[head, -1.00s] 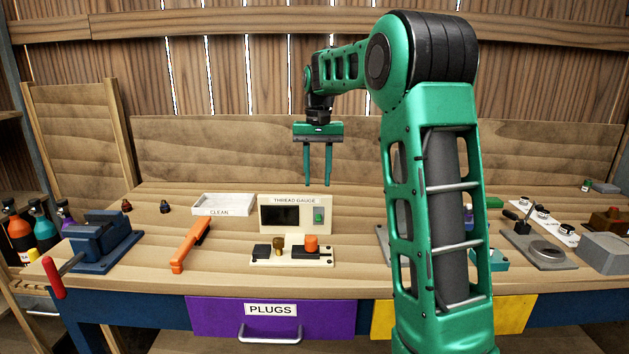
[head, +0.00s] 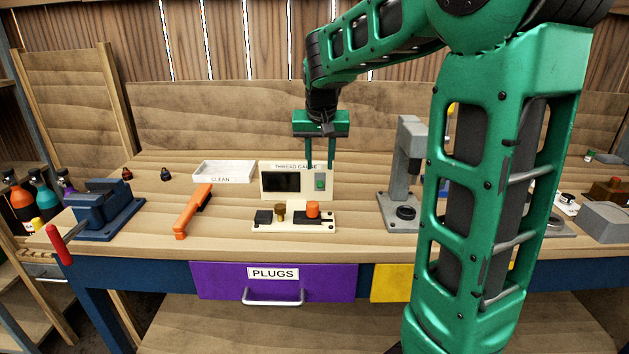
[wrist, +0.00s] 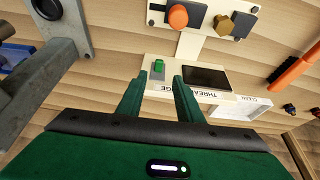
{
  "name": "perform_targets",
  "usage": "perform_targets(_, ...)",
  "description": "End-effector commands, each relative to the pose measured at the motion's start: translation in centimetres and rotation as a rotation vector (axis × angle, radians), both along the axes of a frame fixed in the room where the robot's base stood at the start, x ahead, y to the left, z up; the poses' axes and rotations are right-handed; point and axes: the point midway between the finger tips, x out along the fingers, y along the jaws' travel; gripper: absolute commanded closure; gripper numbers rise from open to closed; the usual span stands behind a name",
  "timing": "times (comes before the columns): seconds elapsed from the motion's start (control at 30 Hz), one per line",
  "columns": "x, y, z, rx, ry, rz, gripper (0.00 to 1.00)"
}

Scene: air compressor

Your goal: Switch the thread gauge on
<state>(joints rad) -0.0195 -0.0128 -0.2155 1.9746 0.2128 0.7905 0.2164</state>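The thread gauge (head: 268,196) is a cream box on the bench with a dark, blank screen (head: 281,182) and a green switch (head: 320,181) on its right. In the wrist view, the green switch (wrist: 158,68) shows in the gap between the fingertips, and the dark screen (wrist: 207,76) lies to its right. My gripper (head: 320,164) is open and empty, pointing down. Its fingertips overlap the gauge's top edge in the head view and partly cover the label. I cannot tell whether they touch the gauge. The wrist view also shows my gripper (wrist: 157,77).
A cream plate (head: 293,228) with an orange knob and a brass piece sits in front of the gauge. A white CLEAN tray (head: 224,180) and an orange-handled brush (head: 192,212) lie left. A grey press (head: 408,165) stands right. A blue vise (head: 105,208) is far left.

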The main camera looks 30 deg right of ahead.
Motion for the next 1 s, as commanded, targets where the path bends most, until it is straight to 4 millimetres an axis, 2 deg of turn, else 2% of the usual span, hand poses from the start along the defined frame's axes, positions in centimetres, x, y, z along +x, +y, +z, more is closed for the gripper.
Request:
perform_targets(0.2, 1.2, -1.1, -3.8, 0.0, 0.004, -0.003, 0.67)
perform_targets(0.4, 2.0, -1.6, -6.1, 0.0, 0.001, -0.004, 0.67)
perform_targets(0.6, 2.3, -1.8, -7.0, 0.001, -0.001, -0.003, 0.67)
perform_targets(0.87, 2.4, -1.8, -7.0, 0.001, -0.001, -0.003, 0.67)
perform_targets(1.0, 2.4, -1.8, -7.0, 0.001, -0.001, -0.003, 1.0)
